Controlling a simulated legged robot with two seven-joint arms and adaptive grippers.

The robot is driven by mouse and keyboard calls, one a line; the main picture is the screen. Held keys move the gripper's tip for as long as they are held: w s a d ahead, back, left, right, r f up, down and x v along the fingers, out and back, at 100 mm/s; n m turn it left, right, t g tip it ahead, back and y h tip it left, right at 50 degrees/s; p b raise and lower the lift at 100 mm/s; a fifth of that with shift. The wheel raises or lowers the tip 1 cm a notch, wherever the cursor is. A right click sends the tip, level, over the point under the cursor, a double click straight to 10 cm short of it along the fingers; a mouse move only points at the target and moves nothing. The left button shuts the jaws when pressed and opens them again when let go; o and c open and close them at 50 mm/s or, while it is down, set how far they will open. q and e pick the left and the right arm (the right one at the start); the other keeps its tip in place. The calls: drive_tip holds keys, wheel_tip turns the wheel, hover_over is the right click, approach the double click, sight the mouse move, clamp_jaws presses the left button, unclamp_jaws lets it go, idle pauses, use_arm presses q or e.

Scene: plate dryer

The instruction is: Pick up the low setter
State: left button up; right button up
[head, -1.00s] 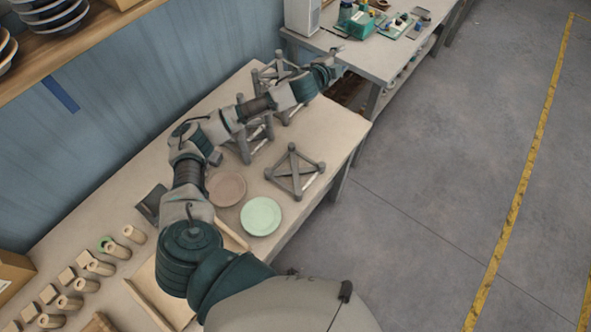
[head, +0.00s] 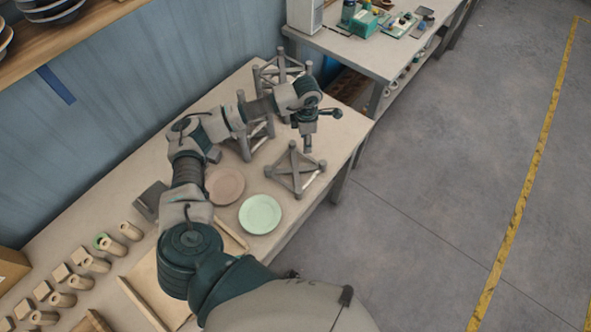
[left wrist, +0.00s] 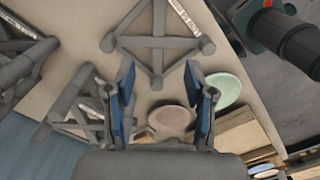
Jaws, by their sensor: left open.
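The low setter (head: 295,172) is a low grey frame of crossed bars with short posts at its corners. It stands on the table near its right edge, and it shows at the top of the left wrist view (left wrist: 158,42). My left gripper (head: 307,146) points down just above and behind the low setter in the head view. The low setter lies beyond the fingertips, and I see no contact. My right gripper is not in view.
Taller grey setters (head: 284,68) stand behind, partly hidden by my left arm. A brown plate (head: 226,186) and a pale green plate (head: 260,214) lie left of the low setter. Several wooden cylinders (head: 130,231) are at the lower left. A second table (head: 365,58) stands beyond.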

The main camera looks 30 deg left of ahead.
use_arm(q)
drive_tip(key=p, duration=0.2)
hover_over(305, 168)
wheel_tip(305, 168, down, 12)
drive_tip(key=shift+s+a+r, duration=0.1)
drive_tip(key=shift+a, duration=0.05)
wheel_tip(305, 168, down, 6)
drive_tip(key=shift+r+p, duration=0.2)
drive_tip(key=shift+p, duration=0.25)
drive_tip(key=shift+r, duration=0.1)
clamp_jaws()
